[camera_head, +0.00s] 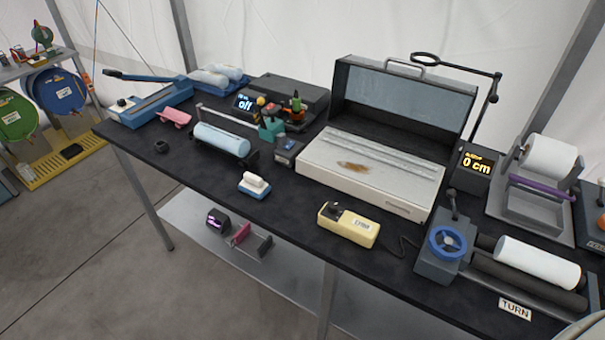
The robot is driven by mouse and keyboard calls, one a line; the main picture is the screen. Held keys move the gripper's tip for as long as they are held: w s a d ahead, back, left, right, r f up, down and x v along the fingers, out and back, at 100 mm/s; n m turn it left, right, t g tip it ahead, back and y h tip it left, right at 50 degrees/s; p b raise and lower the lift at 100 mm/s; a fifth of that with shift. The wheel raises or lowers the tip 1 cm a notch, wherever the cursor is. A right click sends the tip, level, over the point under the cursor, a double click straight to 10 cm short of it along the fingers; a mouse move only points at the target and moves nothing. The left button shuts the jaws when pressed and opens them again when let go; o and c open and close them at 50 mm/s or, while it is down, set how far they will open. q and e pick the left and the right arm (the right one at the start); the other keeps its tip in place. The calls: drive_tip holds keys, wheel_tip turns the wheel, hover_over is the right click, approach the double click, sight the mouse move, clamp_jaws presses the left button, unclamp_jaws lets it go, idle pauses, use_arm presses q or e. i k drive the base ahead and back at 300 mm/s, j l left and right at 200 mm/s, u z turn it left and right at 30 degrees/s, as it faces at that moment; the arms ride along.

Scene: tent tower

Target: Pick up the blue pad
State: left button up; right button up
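A small block with a white grip on top and a blue underside, which looks like the blue pad (254,187), sits on the black table top near its front edge. It stands alone, with bare table around it. Neither of my grippers shows in the head view. No gripper is near the pad.
Behind the pad are a light blue roll (221,139) on a black holder and a large open case (370,172). A cream device (347,226) with a cable stands to the right. A black ring (161,147) lies left. A shelf (215,245) runs below.

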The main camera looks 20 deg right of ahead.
sight(252, 185)
drive_tip(key=i+j, duration=0.25)
drive_tip(key=j, duration=0.15)
drive_tip(key=i+j, duration=0.2)
drive_tip(key=j, duration=0.2)
drive_tip(key=i+j, duration=0.25)
drive_tip(key=j, duration=0.15)
